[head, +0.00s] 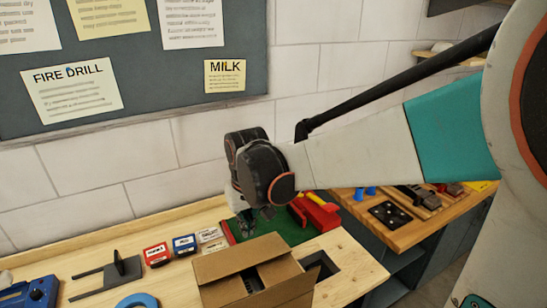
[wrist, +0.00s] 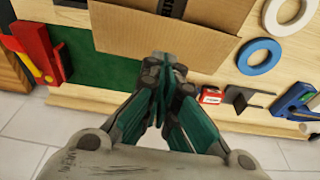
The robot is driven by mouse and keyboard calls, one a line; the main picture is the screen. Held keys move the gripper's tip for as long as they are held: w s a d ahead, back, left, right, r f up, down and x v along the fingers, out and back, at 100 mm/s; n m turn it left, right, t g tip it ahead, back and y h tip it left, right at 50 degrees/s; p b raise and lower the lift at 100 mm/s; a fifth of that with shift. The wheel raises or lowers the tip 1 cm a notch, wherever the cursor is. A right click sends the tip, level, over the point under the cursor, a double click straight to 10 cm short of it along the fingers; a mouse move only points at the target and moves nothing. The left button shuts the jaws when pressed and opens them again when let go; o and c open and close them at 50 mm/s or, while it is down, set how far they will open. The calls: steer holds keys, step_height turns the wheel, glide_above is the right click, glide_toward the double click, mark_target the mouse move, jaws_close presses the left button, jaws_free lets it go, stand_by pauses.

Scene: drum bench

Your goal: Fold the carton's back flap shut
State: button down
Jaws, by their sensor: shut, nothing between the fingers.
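The brown carton (head: 258,287) stands on the bench at the bottom of the head view. Its back flap (head: 238,254) is on the far side, raised and leaning outward, not lying over the top. A dark gap shows between the other flaps. In the wrist view, the back flap (wrist: 170,36) is the wide brown panel just beyond my fingertips. My gripper (head: 258,226) is behind the carton, over the green mat, pointing down. In the wrist view, my gripper (wrist: 161,62) is shut and empty, with its tips at the flap's outer edge. I cannot tell whether they touch it.
The green mat (wrist: 108,73) lies behind the carton. A red tool (head: 317,212) is right of my gripper; small red, blue and white boxes (head: 184,244) stand to the left. A blue ring (wrist: 259,57) lies beside the carton. A square hole (head: 320,265) is at the right.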

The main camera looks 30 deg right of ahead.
steer(key=b, duration=0.2)
glide_above(248, 263)
steer(key=w, duration=0.1)
step_height(248, 263, down, 11)
steer(key=shift+d+r, duration=0.1)
steer(key=shift+r, duration=0.1)
steer(key=shift+s+f, duration=0.2)
steer(key=shift+f, duration=0.5)
steer(key=shift+s+f+t+b, duration=0.5)
steer(key=shift+f+t+b, duration=0.2)
steer(key=shift+f+b, duration=0.35)
steer(key=shift+s+b, duration=0.15)
steer(key=shift+b, duration=0.2)
steer(key=shift+f, duration=0.2)
steer(key=shift+r, duration=0.2)
